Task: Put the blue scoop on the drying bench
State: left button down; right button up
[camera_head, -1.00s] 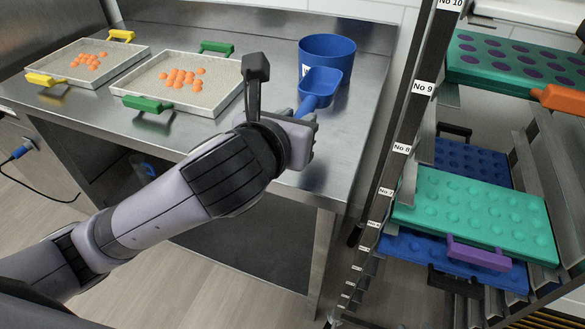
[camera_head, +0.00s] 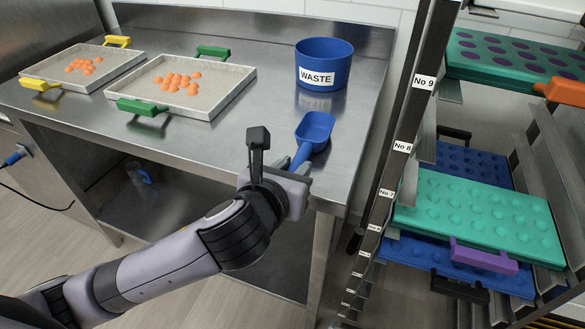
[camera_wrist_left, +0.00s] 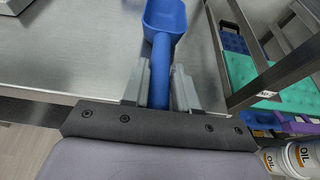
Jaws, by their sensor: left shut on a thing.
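The blue scoop (camera_head: 316,128) is at the front right of the steel bench (camera_head: 232,142), its bowl pointing away from me. My left gripper (camera_head: 298,166) is shut on the scoop's handle at the bench's front edge. In the left wrist view the scoop (camera_wrist_left: 165,20) runs up from between the two fingers of the left gripper (camera_wrist_left: 160,88). I cannot tell whether the scoop touches the bench top or hangs just above it. My right gripper is not in view.
A blue WASTE bin (camera_head: 324,64) stands behind the scoop. Two trays with orange gummies, one with green handles (camera_head: 212,100) and one with yellow handles (camera_head: 112,66), lie to the left. A rack with mould trays (camera_head: 478,215) stands close on the right.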

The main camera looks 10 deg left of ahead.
pick_arm(q)
jog(key=c, duration=0.9)
grip_release()
jog(key=shift+f, duration=0.15)
jog(key=shift+o, duration=0.2)
jog(key=shift+s+r, duration=0.25)
jog(key=shift+r, duration=0.05)
jog(key=p+v, duration=0.4)
jog(key=v, duration=0.7)
jog(key=shift+s, duration=0.25)
jog(key=shift+a, duration=0.15)
